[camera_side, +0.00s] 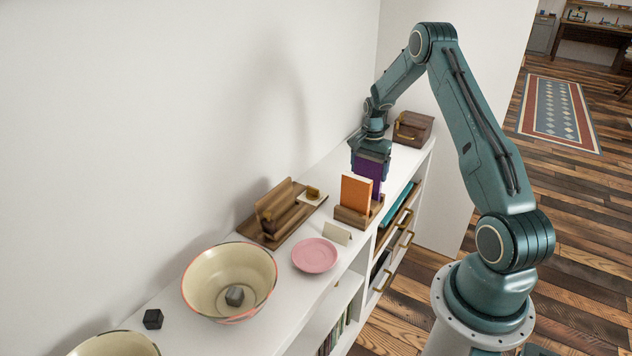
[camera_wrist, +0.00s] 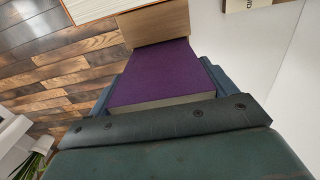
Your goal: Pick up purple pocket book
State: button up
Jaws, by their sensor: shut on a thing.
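The purple pocket book (camera_side: 370,168) is upright between the fingers of my gripper (camera_side: 371,172), which is shut on it. In the side view the book is just behind the orange book (camera_side: 356,193), and its lower part is hidden by that book. The orange book stands in a small wooden holder (camera_side: 352,217). In the wrist view the purple book (camera_wrist: 160,75) fills the middle, with a finger of my gripper (camera_wrist: 165,100) along each side. I cannot tell whether the purple book's lower edge touches the holder.
A wooden box (camera_side: 412,128) stands at the shelf's far end. A wooden rack (camera_side: 280,212), a pink plate (camera_side: 314,255), a folded card (camera_side: 337,233), a large bowl (camera_side: 230,280) and a dark cube (camera_side: 153,319) lie nearer. The white wall (camera_side: 200,110) runs along the left.

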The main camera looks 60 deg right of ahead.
notch_tip(320, 180, up, 18)
dwell(0.5)
